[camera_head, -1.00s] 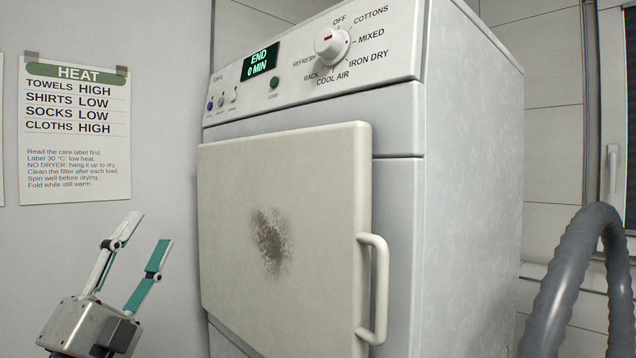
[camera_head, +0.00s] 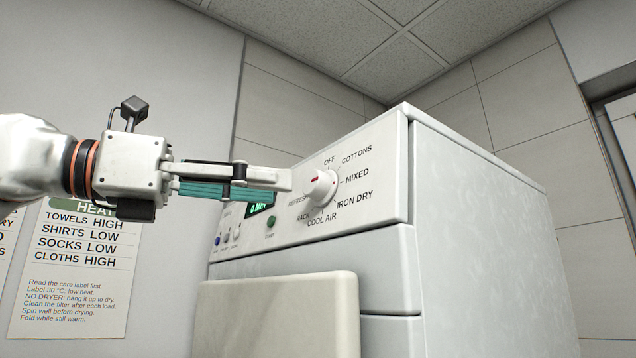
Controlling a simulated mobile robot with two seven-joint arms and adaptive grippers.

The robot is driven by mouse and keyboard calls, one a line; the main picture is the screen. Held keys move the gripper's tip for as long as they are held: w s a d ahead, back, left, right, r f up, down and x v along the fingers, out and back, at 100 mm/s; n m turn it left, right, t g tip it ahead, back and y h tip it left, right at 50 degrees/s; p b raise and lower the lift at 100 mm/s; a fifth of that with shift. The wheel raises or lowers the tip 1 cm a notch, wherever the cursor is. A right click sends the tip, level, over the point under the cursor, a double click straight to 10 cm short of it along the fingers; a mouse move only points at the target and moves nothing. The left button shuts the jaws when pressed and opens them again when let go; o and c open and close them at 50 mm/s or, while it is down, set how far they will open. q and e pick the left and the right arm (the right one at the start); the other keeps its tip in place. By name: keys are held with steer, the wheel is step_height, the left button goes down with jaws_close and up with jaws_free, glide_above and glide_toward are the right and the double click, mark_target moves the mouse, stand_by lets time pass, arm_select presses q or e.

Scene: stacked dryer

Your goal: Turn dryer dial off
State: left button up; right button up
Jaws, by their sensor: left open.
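The dryer dial (camera_head: 322,188) is a white round knob with a small red mark, on the sloped control panel. Its printed settings ring it: OFF at the top, then COTTONS, MIXED, IRON DRY, COOL AIR, RACK and REFRESH. I cannot tell exactly which setting the mark points at. My left gripper (camera_head: 284,182) reaches in from the left with its fingers open, seen nearly edge-on. Its fingertips are just left of the dial, covering part of the panel; I cannot tell whether they touch the dial. My right gripper is out of view.
The dryer (camera_head: 480,250) stands against tiled walls. Its closed door (camera_head: 280,315) is below the panel. The lit display (camera_head: 260,208) is partly hidden behind my gripper. A green button (camera_head: 271,222) is below it. A HEAT notice (camera_head: 75,270) hangs on the left wall.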

mark_target(309, 182)
arm_select(q)
steer(key=shift+t+y, duration=0.7)
steer(key=shift+t, duration=0.1)
steer(key=w+d, duration=0.1)
steer(key=w+d+r, duration=0.1)
steer(key=d, duration=0.1)
steer(key=w+d+r+p, duration=0.1)
steer(key=d, duration=0.1)
steer(key=shift+w+d, duration=0.15)
steer(key=shift+d, duration=0.05)
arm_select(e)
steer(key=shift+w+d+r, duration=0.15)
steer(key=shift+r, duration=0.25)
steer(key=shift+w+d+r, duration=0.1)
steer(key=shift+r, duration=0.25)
arm_select(q)
steer(key=c, duration=1.1)
